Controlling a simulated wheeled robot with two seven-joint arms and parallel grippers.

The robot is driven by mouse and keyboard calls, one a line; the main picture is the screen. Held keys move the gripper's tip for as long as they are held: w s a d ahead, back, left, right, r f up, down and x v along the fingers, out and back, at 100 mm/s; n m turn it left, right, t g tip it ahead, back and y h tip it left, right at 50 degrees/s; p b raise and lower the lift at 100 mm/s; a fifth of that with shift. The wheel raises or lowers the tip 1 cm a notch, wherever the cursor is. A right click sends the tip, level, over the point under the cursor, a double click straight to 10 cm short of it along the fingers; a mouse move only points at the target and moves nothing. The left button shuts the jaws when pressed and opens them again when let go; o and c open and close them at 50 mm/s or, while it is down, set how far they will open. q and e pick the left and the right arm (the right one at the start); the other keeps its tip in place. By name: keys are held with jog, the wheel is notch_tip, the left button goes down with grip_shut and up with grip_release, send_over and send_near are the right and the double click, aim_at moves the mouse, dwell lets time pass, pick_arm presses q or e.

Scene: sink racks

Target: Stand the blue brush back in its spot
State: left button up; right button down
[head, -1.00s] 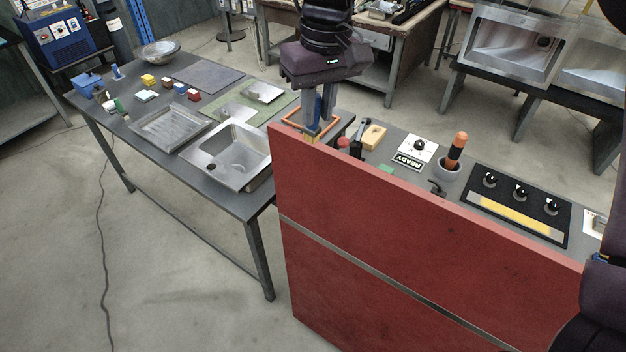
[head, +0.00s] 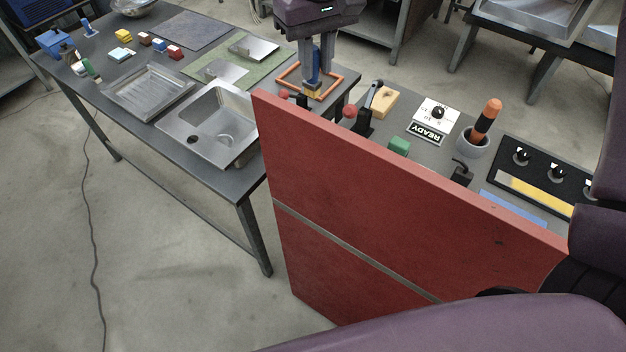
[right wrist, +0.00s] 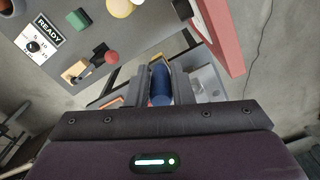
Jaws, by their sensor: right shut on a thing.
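My right gripper (head: 314,88) comes down from the top of the head view, its fingers shut on the blue brush (head: 316,79). The brush is upright between the fingers, and a yellowish part shows at its lower end. In the right wrist view (right wrist: 160,83) its rounded blue handle shows between the fingers. Below and around it in the head view is an orange square outline (head: 339,88) near the corner of the grey table. I cannot tell whether the brush touches the table. My left gripper is not in view.
A red panel (head: 400,190) stands close in front. A steel sink (head: 212,125) and drainer (head: 147,90) lie to the left. A red-knobbed lever (head: 349,111), a wooden block (head: 384,101) and a grey cup (head: 473,143) with an orange-handled tool stand to the right.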

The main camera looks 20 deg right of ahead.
aim_at(316, 81)
jog(key=f+b, duration=0.2)
jog(key=f, duration=0.1)
jog(key=f+b, duration=0.1)
jog(key=f, duration=0.1)
jog(key=shift+w+d+f, duration=0.1)
jog(key=shift+w+f, duration=0.1)
jog(key=shift+w, duration=0.2)
jog(key=shift+w+f+b, duration=0.1)
jog(key=shift+f+b, duration=0.2)
jog(key=shift+b, duration=0.05)
jog(key=shift+f, duration=0.4)
notch_tip(316, 81, down, 19)
jog(key=shift+r+p, duration=0.1)
jog(key=shift+p, duration=0.25)
